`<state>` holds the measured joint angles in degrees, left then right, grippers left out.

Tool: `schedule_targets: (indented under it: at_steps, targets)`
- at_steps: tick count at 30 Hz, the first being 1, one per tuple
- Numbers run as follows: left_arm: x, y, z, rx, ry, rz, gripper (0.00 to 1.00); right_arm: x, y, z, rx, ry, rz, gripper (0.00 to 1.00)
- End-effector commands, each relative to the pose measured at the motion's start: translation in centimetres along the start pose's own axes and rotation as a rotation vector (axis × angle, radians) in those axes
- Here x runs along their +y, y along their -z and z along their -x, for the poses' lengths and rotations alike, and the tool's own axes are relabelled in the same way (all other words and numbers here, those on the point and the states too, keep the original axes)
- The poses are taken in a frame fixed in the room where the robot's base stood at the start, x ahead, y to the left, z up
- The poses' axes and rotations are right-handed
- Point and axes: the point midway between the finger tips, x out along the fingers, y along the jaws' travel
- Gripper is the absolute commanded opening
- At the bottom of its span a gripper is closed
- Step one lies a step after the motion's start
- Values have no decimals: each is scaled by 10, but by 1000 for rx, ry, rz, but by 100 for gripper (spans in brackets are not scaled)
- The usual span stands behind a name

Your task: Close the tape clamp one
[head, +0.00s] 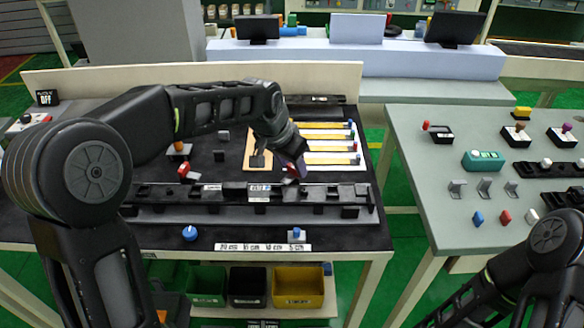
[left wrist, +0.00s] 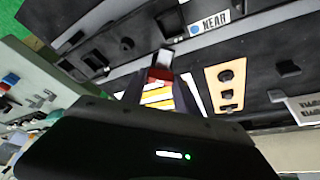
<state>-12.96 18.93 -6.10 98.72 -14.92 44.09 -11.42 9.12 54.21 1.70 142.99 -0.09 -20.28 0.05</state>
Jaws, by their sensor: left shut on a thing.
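My left gripper (head: 296,158) points down at the back edge of the long black trim rail (head: 225,193), right of its middle. It is shut on a small red part (head: 290,171), which I take to be the handle of a tape clamp; no number is readable on it. In the left wrist view the fingers (left wrist: 163,90) stand either side of this red part (left wrist: 160,74), with a pale grey piece just beyond it. The fingertips hide part of it. A similar red-topped part (head: 184,169) stands further left behind the rail. My right gripper is out of the picture.
A board with several yellow strips (head: 325,146) lies behind the rail. A blue knob (head: 190,233) and a label strip (head: 262,247) lie in front. Bins (head: 297,287) sit below. A grey-green table (head: 440,170) with small parts stands right, across a gap.

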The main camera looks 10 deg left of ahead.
Motion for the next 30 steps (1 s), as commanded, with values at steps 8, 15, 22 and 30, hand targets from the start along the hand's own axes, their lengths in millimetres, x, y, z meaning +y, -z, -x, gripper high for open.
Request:
schedule_targets:
  at_steps: [8,15,22,30]
  targets:
    - [3,0,-2,2,100,236,0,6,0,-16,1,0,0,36]
    - [3,1,-2,3,181,433,0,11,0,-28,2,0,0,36]
    - [4,2,-1,2,236,566,0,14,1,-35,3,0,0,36]
    - [4,2,0,0,262,634,0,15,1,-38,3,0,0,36]
